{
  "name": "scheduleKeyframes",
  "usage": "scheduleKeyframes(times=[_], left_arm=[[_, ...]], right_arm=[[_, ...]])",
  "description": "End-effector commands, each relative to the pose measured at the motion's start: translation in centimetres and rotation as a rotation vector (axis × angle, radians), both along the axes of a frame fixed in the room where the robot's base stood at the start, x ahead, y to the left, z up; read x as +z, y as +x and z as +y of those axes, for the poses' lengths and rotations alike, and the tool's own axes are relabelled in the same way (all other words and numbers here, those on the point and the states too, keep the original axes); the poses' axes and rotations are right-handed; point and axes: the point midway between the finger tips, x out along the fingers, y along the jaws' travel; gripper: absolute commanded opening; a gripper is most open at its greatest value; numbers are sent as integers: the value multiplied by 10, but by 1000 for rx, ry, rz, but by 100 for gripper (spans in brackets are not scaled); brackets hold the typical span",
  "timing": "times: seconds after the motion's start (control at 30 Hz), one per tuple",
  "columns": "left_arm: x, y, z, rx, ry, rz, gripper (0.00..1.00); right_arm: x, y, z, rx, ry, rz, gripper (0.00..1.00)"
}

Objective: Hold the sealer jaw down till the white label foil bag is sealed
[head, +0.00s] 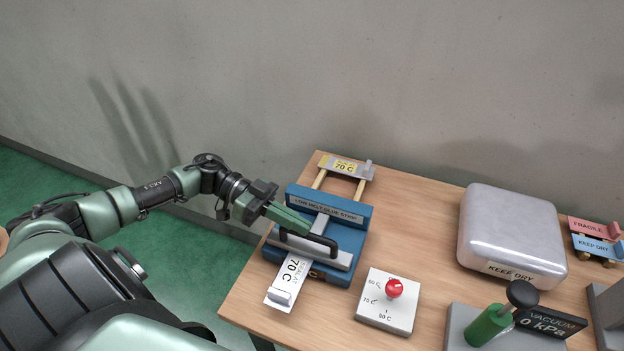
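The blue sealer (347,235) stands on the table, with a "LOW MELT GLUE STRIP" plate along its back. Its grey jaw bar (338,258) carries a black handle (322,240). A white-labelled piece (285,284), its label reading "70 C", sticks out from under the jaw at the front; the part under the jaw is hidden. My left gripper (305,225) comes in from the left. Its fingers look together, with the tips at the handle; whether they press on it I cannot tell. My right gripper is not in view.
A dial box (386,307) with a red knob stands right of the sealer. A large silvery pack (512,231) labelled "KEEP DRY" lies further right. A green-handled vacuum device (488,325) stands at the front. A yellow "70 C" label (345,167) is behind the sealer.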

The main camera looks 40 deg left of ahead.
Motion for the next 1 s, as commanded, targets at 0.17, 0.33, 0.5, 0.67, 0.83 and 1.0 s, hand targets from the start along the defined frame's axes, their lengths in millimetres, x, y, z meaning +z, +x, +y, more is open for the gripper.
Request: scheduleKeyframes(times=[0.17,0.33,0.5,0.67,0.83,1.0], left_arm=[[-8,-5,-1,-7,9,15,0],[-7,-5,-1,-7,9,15,0],[10,-4,1,-6,9,12,0],[36,-1,3,-1,4,6,0],[37,-4,26,3,8,8,0],[46,-9,57,4,6,4,0]], right_arm=[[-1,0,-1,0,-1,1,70],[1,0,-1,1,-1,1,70],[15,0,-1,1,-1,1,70],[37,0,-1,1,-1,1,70],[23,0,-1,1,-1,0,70],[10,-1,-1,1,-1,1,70]])
